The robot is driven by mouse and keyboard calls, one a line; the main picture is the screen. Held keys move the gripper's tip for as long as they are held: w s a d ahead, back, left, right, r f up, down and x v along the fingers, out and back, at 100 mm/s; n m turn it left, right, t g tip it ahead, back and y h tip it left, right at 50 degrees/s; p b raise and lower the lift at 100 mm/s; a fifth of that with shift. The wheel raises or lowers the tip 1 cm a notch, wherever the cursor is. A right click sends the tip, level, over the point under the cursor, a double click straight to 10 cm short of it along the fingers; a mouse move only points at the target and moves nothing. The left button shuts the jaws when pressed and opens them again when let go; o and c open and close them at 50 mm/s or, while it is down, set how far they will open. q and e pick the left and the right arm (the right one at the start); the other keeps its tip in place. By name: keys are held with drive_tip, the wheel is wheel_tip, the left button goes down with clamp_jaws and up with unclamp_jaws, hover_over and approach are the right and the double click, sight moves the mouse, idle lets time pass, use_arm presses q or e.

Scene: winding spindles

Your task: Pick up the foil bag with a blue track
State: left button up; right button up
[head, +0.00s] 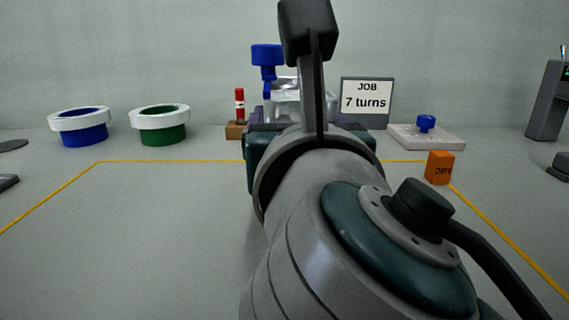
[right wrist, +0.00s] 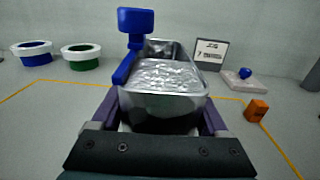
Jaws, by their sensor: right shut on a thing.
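A shiny silver foil bag (right wrist: 165,76) with a crumpled top sits between the fingers of my right gripper (right wrist: 160,112) in the right wrist view. The gripper is shut on it. A blue piece (right wrist: 134,22) stands up at its left side, with a lower blue part running along the silver edge. In the head view the foil bag (head: 284,106) shows beyond my right arm, with the blue piece (head: 267,55) at its left. My arm hides much of the bag and most of the gripper there. My left gripper is not in view.
A white-rimmed blue bin (head: 84,137) and a green bin (head: 164,136) stand at the left. A red-and-white post (head: 239,105), a sign reading "JOB 7 turns" (head: 366,103), a pale plate with a blue knob (head: 426,137) and an orange block (head: 439,168) stand nearby.

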clamp_jaws()
drive_tip(key=shift+r, duration=0.1)
wheel_tip(320, 180, up, 20)
drive_tip(key=p, duration=0.9)
wheel_tip(320, 180, down, 19)
drive_tip(key=b, duration=0.9)
idle(0.5)
drive_tip(key=shift+f+b, duration=0.45)
drive_tip(key=shift+f, duration=0.15)
idle(0.9)
